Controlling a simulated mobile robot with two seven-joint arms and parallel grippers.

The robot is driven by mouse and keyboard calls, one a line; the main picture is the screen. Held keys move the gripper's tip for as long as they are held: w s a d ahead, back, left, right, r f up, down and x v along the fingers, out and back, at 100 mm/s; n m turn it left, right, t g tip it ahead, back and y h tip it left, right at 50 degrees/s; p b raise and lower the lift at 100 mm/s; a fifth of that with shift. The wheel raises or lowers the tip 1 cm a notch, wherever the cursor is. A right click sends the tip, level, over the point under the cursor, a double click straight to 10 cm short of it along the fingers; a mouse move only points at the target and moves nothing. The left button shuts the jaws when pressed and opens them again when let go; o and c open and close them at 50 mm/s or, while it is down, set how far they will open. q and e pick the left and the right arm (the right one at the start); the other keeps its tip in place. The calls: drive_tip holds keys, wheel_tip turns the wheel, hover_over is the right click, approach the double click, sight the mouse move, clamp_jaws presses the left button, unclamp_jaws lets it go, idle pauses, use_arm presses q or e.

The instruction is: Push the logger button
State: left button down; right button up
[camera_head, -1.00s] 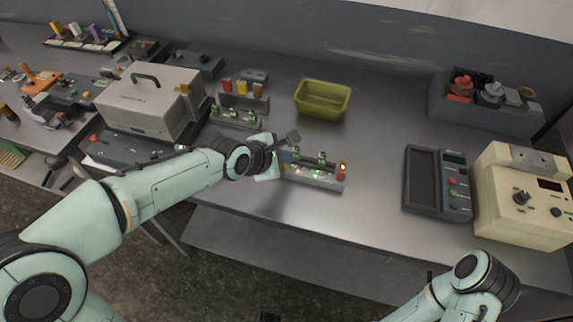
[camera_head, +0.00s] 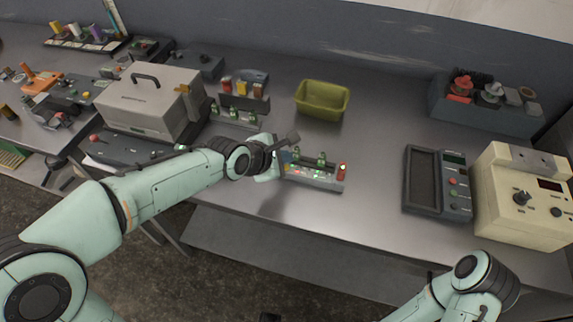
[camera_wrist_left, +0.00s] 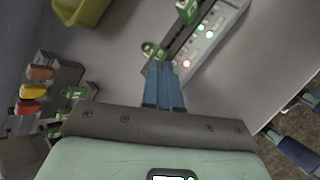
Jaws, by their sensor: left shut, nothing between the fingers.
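My left gripper (camera_head: 286,160) is at the left end of a low grey fixture (camera_head: 325,184) on the bench. In the left wrist view its blue fingers (camera_wrist_left: 166,84) are together, with nothing between them, and their tips overlap the near end of the fixture (camera_wrist_left: 215,35). I cannot tell whether they touch it. The fixture carries green clips, small lit lamps and a red part (camera_head: 341,171) at its right end. A device with a dark tray, a small display and green and red buttons (camera_head: 453,186) lies further right. No label shows which one is the logger.
A yellow-green bin (camera_head: 322,100) stands behind the fixture. A cream instrument with knobs (camera_head: 522,200) is at the right and a grey handled case (camera_head: 150,103) at the left. Bench between fixture and tray device is clear. My right forearm (camera_head: 470,285) shows at lower right.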

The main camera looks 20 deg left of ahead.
idle(0.4)
use_arm(q)
drive_tip(key=shift+f+b, duration=0.45)
use_arm(e)
drive_tip(key=shift+s+f, duration=0.15)
drive_tip(key=shift+f, duration=0.3)
use_arm(q)
drive_tip(key=shift+f+b, duration=0.4)
drive_tip(key=shift+f, duration=0.05)
use_arm(e)
drive_tip(key=shift+s+f, duration=0.1)
drive_tip(key=shift+f, duration=0.3)
use_arm(q)
drive_tip(key=shift+r+p, duration=0.7)
drive_tip(key=shift+r, duration=0.25)
use_arm(e)
drive_tip(key=shift+w+r, duration=0.2)
drive_tip(key=shift+r, duration=0.5)
use_arm(q)
drive_tip(key=shift+r, duration=0.1)
wheel_tip(320, 180, up, 6)
drive_tip(key=p, duration=0.4)
use_arm(e)
drive_tip(key=r, duration=0.1)
drive_tip(key=w+r, duration=0.1)
drive_tip(key=r, duration=0.2)
drive_tip(key=shift+w+r, duration=0.2)
drive_tip(key=shift+w, duration=0.1)
